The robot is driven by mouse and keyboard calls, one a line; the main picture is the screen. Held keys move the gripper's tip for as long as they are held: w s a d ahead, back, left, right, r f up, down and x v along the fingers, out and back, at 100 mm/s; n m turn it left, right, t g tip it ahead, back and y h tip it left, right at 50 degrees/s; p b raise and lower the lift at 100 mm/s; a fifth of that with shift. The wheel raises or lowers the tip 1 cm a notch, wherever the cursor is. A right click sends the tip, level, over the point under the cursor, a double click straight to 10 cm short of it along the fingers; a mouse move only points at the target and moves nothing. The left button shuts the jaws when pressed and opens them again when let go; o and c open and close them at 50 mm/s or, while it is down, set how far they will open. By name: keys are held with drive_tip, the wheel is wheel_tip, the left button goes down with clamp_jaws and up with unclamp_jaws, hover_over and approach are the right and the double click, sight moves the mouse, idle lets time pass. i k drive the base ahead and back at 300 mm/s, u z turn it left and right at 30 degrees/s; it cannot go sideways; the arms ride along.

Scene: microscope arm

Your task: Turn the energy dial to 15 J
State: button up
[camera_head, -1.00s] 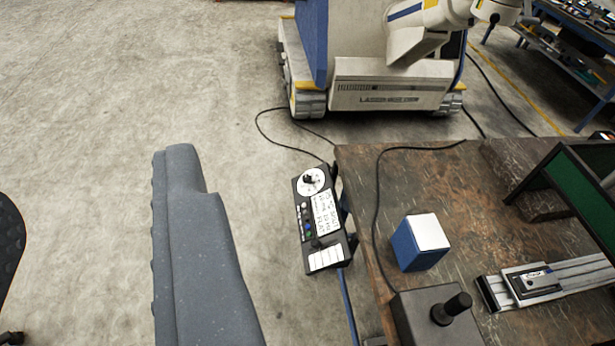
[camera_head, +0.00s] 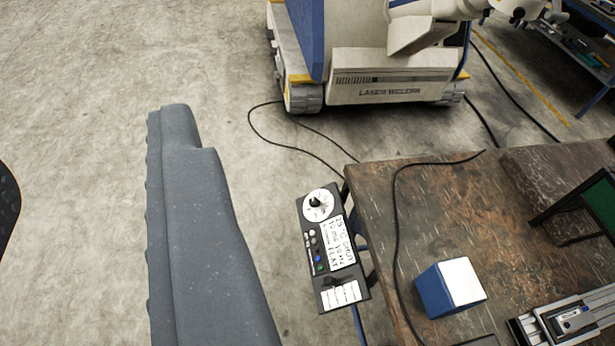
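A black control pendant (camera_head: 330,250) hangs at the left edge of the table, facing up. At its top is a round white dial (camera_head: 317,206) with a black knob (camera_head: 316,202). The dial's marks and the knob's pointing are too small to read. Beside the small buttons is a white panel (camera_head: 340,240) with handwriting-like text that I cannot read clearly. My gripper (camera_head: 178,112) shows as a blue-grey speckled form with a ridged left edge, left of the pendant and apart from it in the picture. I cannot tell whether its fingers are parted.
A dark worn table (camera_head: 450,215) fills the right, with a blue box with a white top (camera_head: 450,287), a slide rail (camera_head: 570,320) and a trailing black cable (camera_head: 396,220). A machine marked laser welder (camera_head: 395,75) stands behind. Bare floor (camera_head: 80,90) lies left.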

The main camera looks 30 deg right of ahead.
sight(314, 202)
drive_tip(key=i, duration=1.05)
drive_tip(key=u, duration=0.1)
